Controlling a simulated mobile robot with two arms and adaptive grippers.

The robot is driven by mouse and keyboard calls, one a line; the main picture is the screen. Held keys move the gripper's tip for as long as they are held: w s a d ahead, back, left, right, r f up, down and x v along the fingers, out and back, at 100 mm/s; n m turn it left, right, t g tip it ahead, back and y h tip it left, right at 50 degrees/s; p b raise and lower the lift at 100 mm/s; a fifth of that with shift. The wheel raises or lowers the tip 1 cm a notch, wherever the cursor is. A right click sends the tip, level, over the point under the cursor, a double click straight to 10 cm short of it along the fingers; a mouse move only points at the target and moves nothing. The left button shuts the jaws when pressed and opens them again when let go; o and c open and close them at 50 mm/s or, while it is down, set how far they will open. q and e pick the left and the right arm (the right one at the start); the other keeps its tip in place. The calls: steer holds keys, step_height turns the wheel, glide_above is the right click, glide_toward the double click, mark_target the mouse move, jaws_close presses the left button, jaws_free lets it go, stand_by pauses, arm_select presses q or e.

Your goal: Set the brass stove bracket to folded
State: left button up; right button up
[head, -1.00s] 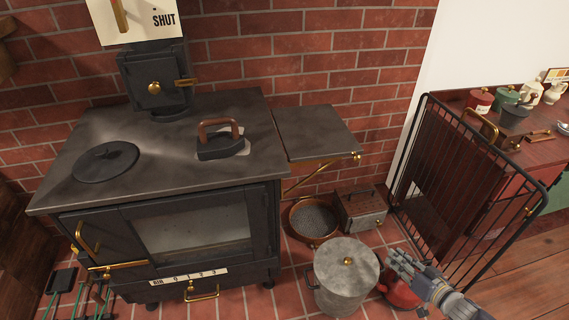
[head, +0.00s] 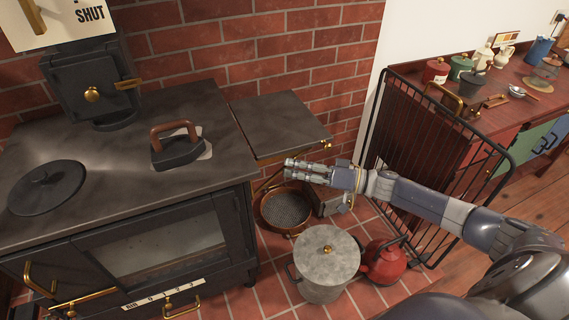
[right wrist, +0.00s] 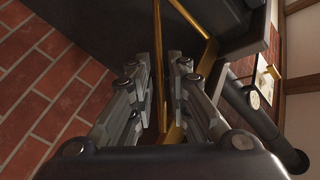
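The brass stove bracket (head: 268,181) is a thin brass strut under the grey side shelf (head: 283,122), which sits level at the stove's right side. My right gripper (head: 288,171) is below the shelf's front edge and hides part of the bracket in the head view. In the right wrist view, brass bars of the bracket (right wrist: 158,45) run upright and diagonally just ahead. My right gripper (right wrist: 160,68) is open there, with a brass bar showing in the gap between its fingers. I cannot tell whether they touch. My left gripper is not in view.
A lidded grey pot (head: 325,262), a red kettle (head: 385,262) and a copper pan (head: 284,209) stand on the tiles below my right arm. A black wire guard (head: 402,140) stands to the right. An iron (head: 178,150) sits on the stove top (head: 110,115).

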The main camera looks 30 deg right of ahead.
mark_target(280, 171)
steer(key=shift+x, duration=1.4)
steer(key=shift+c, duration=0.5)
jaws_close()
